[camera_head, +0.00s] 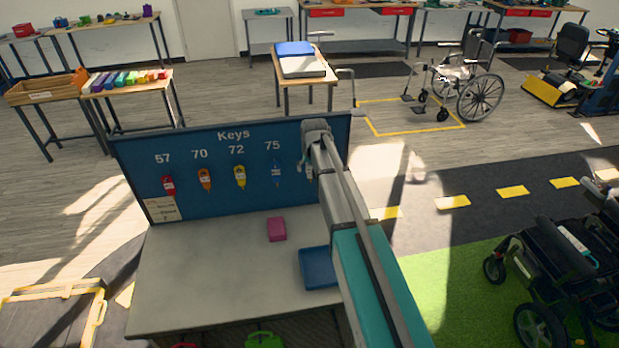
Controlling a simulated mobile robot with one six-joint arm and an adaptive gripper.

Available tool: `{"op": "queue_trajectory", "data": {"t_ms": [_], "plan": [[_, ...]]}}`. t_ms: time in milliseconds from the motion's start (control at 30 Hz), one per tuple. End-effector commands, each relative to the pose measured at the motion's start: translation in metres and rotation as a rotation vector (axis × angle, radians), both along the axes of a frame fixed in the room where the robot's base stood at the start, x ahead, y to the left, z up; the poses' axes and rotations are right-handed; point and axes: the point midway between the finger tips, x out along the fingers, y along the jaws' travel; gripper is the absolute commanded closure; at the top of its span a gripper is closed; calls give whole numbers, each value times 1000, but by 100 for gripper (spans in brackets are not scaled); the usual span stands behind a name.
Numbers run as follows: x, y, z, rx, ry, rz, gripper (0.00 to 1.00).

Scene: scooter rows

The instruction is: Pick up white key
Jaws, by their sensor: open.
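A blue key board (205,138) headed "Keys" stands upright at the back of a grey table. Tagged keys hang on it: a red key (168,186) under 57, an orange key (205,179) under 70, a yellow key (239,177) under 72 and a blue key (276,172) under 75. I cannot clearly make out a white key; my arm covers the board's right part. My gripper (307,168) is open at the board's right side, right of the blue key. It is small and partly hidden by my arm, so I cannot tell whether it touches anything.
The grey table (200,270) holds a pink block (277,229) and a blue tray (316,268), with bare surface on the left. A wheelchair (470,80) stands at the back right, and a dark mobility chair (560,265) at the right. A yellow-edged case (55,310) lies front left.

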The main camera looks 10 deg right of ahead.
Motion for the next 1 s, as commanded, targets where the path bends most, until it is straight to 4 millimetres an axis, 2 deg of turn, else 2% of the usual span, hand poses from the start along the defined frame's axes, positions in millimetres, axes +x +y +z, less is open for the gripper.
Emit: {"op": "queue_trajectory", "data": {"t_ms": [33,200,800,867,1000], "plan": [[1,0,-6,0,0,0,8],[3,0,-11,0,-1,0,8],[3,-1,-10,0,-1,-1,8],[3,-1,-10,0,-1,-1,18],[3,-1,-10,0,-1,-1,44]]}}
